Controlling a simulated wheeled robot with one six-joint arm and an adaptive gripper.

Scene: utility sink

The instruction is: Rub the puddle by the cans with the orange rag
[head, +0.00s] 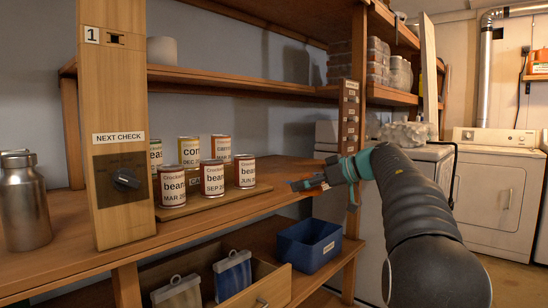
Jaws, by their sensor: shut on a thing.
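My gripper (312,184) is at the right part of the wooden shelf, to the right of the cans. Several labelled cans (213,178) of beans and corn stand upright on a wooden board (215,200) at the left middle of the shelf. I cannot clearly make out the puddle; a paler sheen shows on the shelf between the cans and my gripper. Whether the rag touches the shelf is hard to tell.
A wooden post (118,200) with a dial and a metal bottle (25,205) stand left of the cans. Below are a blue bin (310,247) and an open drawer (262,292). The shelf front is clear.

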